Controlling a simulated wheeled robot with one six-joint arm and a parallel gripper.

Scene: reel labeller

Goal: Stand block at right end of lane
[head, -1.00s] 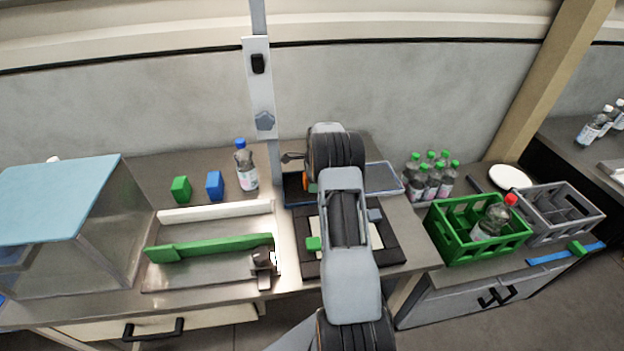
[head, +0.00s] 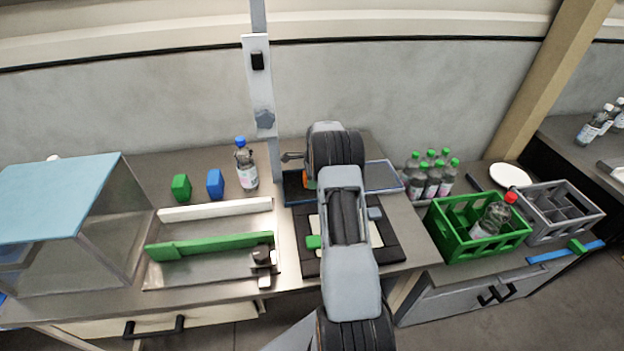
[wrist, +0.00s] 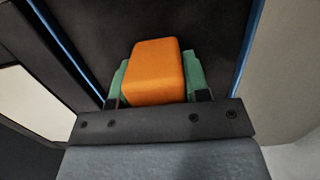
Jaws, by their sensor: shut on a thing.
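An orange block (wrist: 157,70) sits between the green-padded fingers of my gripper (wrist: 160,82) in the wrist view. My gripper is shut on it, above or in a dark tray with blue edges. In the head view only a sliver of the orange block (head: 307,181) shows beside my arm, which hides the gripper itself. The lane (head: 215,228) is a metal strip at the left, between a white rail (head: 215,210) and a green rail (head: 210,246). A dark clamp-like part (head: 263,258) is at the green rail's right end. The lane's right end is bare.
A green block (head: 181,188), a blue block (head: 214,184) and a blue-capped bottle (head: 246,168) stand behind the lane. A blue-topped box (head: 60,200) is at its left. A post (head: 262,90) rises behind the dark tray (head: 297,192). A green crate (head: 455,240) is at the right.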

